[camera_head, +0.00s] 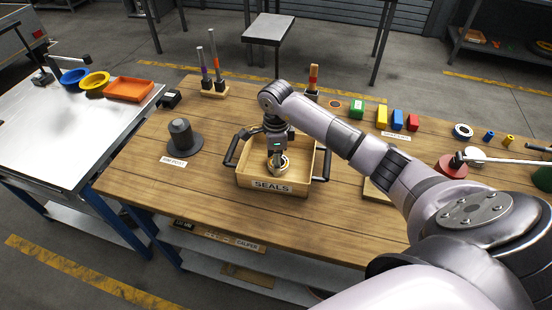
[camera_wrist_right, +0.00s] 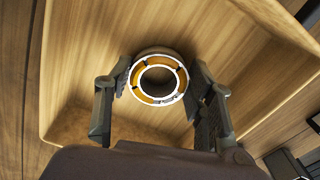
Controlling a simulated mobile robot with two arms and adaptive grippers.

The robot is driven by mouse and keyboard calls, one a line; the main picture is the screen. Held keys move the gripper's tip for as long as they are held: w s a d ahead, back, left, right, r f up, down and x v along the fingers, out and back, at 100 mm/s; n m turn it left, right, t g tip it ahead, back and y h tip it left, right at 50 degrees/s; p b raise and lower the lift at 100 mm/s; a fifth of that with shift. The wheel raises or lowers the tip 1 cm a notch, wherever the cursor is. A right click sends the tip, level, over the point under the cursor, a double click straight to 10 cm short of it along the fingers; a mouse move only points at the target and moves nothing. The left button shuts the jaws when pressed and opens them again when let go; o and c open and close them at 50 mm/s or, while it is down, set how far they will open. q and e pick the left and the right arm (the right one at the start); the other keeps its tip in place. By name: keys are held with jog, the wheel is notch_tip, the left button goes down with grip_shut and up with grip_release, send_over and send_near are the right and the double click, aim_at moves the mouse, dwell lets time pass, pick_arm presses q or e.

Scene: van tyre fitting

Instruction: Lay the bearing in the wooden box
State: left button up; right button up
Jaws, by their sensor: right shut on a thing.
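The wooden box (camera_head: 243,181), labelled SEALS, stands on the workbench with dark handles at its sides. My right gripper (camera_head: 277,158) reaches down into it from above. It is shut on the bearing (camera_head: 283,166), a silvery ring. In the right wrist view the bearing (camera_wrist_right: 134,88) shows an orange-brown band between its rings and sits between the two fingers of the gripper (camera_wrist_right: 158,85). The box floor (camera_wrist_right: 100,40) lies beneath it. I cannot tell whether the bearing touches the floor. My left gripper is not in view.
A dark hub post (camera_head: 181,135) stands left of the box. Coloured blocks (camera_head: 382,116) stand in a row at the back right, and a flat wooden piece (camera_head: 375,190) lies right of the box. The bench front (camera_head: 180,205) is clear.

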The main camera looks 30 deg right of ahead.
jog(key=shift+f, duration=0.2)
jog(key=o, duration=1.3)
jog(key=shift+r, duration=0.1)
jog(key=shift+r, duration=0.25)
jog(key=shift+w+r, duration=0.1)
jog(key=shift+r, duration=0.2)
notch_tip(320, 180, up, 11)
jog(key=b, duration=0.2)
jog(key=shift+r+b, duration=0.1)
jog(key=shift+b, duration=0.25)
